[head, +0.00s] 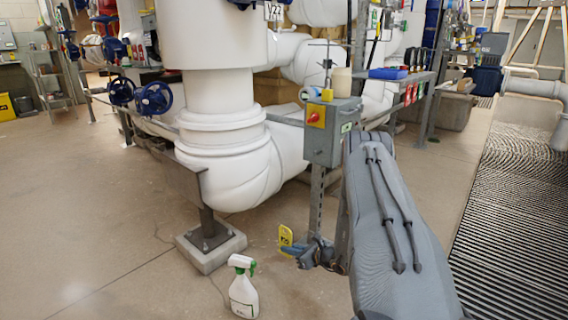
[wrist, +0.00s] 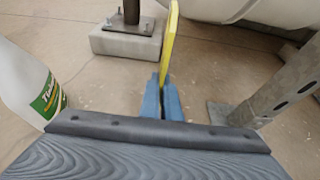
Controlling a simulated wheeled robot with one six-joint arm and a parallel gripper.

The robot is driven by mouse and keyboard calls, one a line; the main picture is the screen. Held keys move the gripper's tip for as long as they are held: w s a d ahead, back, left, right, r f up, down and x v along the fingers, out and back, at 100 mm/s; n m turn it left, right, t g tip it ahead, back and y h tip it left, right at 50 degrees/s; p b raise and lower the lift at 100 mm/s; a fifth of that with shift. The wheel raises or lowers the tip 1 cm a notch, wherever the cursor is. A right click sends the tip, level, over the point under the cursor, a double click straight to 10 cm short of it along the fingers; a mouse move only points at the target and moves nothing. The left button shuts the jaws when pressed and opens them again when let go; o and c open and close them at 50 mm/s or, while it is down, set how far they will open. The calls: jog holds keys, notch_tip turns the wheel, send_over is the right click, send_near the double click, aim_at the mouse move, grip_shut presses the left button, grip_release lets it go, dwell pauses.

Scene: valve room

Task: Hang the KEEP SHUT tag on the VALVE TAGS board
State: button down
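A yellow tag (head: 286,236) with a dark mark stands upright at the tip of my gripper (head: 298,249), low above the floor. Its lettering is too small to read. In the wrist view the tag (wrist: 169,45) shows edge-on, its lower end between the two blue fingers of my gripper (wrist: 164,90). The fingers are closed on it. I cannot make out a board marked VALVE TAGS in either view.
A white spray bottle (head: 243,288) stands on the floor left of my gripper. A grey switch box (head: 332,132) on a metal post (head: 317,195) and thick white pipes (head: 228,150) stand behind. Red and green labels (head: 411,93) hang farther back. Open floor lies left.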

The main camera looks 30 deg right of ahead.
jog(key=shift+f+b, duration=2.65)
jog(key=shift+f, duration=2.3)
jog(key=shift+f, duration=0.15)
jog(key=c, duration=2)
grip_release()
jog(key=shift+s+d+r, duration=0.1)
jog(key=shift+s+r, duration=0.2)
jog(key=p+v, duration=0.5)
jog(key=v, duration=0.6)
jog(key=shift+s+d, duration=0.1)
jog(key=shift+s, duration=0.05)
